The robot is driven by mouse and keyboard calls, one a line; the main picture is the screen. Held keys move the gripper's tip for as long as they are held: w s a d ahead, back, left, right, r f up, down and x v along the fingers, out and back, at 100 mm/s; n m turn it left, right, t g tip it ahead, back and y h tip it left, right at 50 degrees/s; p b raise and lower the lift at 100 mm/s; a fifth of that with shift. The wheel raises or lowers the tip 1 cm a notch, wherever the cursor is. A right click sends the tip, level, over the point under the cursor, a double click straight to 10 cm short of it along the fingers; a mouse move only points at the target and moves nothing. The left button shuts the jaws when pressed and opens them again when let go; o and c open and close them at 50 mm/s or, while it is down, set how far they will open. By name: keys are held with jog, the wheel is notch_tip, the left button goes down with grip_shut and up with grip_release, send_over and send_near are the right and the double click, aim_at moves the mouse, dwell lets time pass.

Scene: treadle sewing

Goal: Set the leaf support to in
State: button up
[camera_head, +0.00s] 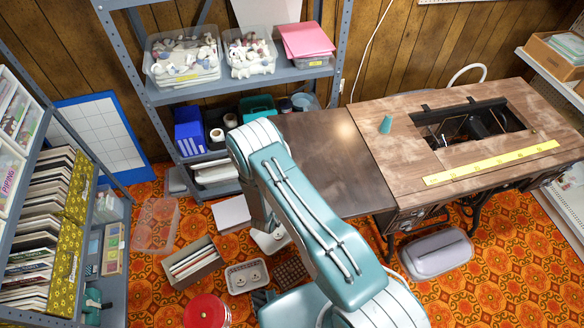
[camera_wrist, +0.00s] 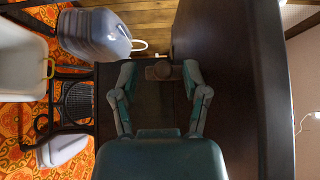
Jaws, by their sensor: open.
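The sewing table (camera_head: 400,113) stands at the right in the head view, with a dark brown leaf (camera_head: 322,140) extended level at its left side. In the wrist view a broad dark panel (camera_wrist: 228,70), which looks like the leaf's underside, fills the right. A small brown knob (camera_wrist: 160,71) on a dark bar or panel appears between my fingertips; it seems to belong to the leaf support. My gripper (camera_wrist: 158,72) is open, with a finger on each side of the knob and gaps showing. In the head view my arm and the leaf hide the gripper and support.
The treadle (camera_wrist: 76,102) and a lilac case show left in the wrist view; the case (camera_head: 436,252) lies on the floor under the table. Shelves, a file box (camera_head: 193,264) and a red round tin (camera_head: 206,311) crowd the left.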

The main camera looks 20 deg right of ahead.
jog(key=v, duration=1)
jog(key=shift+s, duration=0.2)
jog(key=shift+a, duration=0.1)
jog(key=c, duration=0.7)
jog(key=shift+w+n, duration=0.1)
jog(key=shift+n, duration=0.4)
grip_shut()
jog(key=w+a+m+g, duration=0.1)
jog(key=w+m, duration=0.2)
jog(key=m, duration=1.5)
jog(key=w+a+m, duration=0.1)
jog(key=w+m, duration=0.2)
jog(key=m, duration=1.5)
jog(key=w+d, duration=0.4)
jog(key=d, duration=0.3)
jog(key=shift+d, duration=0.15)
